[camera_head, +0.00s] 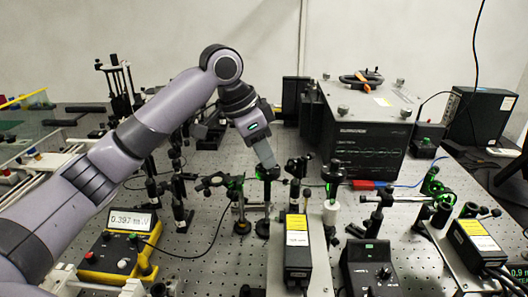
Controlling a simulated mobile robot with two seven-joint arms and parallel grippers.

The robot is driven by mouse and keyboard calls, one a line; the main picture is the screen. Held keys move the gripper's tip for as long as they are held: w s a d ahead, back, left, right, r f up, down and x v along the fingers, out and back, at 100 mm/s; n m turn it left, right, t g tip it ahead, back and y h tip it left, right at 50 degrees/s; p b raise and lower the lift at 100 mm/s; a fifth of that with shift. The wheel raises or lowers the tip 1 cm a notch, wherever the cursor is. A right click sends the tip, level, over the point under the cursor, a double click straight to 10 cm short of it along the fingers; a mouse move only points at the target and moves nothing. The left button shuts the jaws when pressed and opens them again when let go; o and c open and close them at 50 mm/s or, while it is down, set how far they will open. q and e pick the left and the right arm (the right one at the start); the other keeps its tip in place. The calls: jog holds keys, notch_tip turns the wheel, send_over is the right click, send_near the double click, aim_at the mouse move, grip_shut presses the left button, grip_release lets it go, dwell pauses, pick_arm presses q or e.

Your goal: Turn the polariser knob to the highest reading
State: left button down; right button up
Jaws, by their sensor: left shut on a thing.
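My left arm reaches in from the left across the bench. Its gripper (267,166) points down at a post-mounted optic in the middle of the bench and is shut on the small dark polariser knob (268,174) at the top of that mount. The fingers cover part of the knob, so its pointer or marks cannot be seen. A yellow meter (110,258) stands at the front left. Its lit display (132,222) reads about 0.39 mV, with the last digit unclear. My right gripper is out of view.
Several post-mounted optics, some with green light on them, stand close around the gripper. A large black box (358,130) is behind. Black modules with yellow labels (297,240) stand in front. Bare perforated bench (205,250) shows at front centre-left.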

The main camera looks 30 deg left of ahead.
pick_arm(q)
jog(key=m, duration=0.2)
jog(key=m+g+h, duration=0.1)
jog(key=m, duration=0.3)
jog(key=shift+w+a+r+g, duration=0.1)
jog(key=shift+w+g, duration=0.15)
jog(key=shift+g, duration=0.15)
jog(key=m+g, duration=0.1)
jog(key=m, duration=0.2)
jog(key=m+g, duration=0.1)
jog(key=m, duration=0.2)
jog(key=shift+w+g, duration=0.2)
jog(key=shift+g, duration=0.1)
jog(key=shift+m, duration=0.3)
jog(key=c, duration=1)
grip_release()
jog(key=shift+c, duration=0.2)
jog(key=v, duration=0.7)
jog(key=shift+a, duration=0.15)
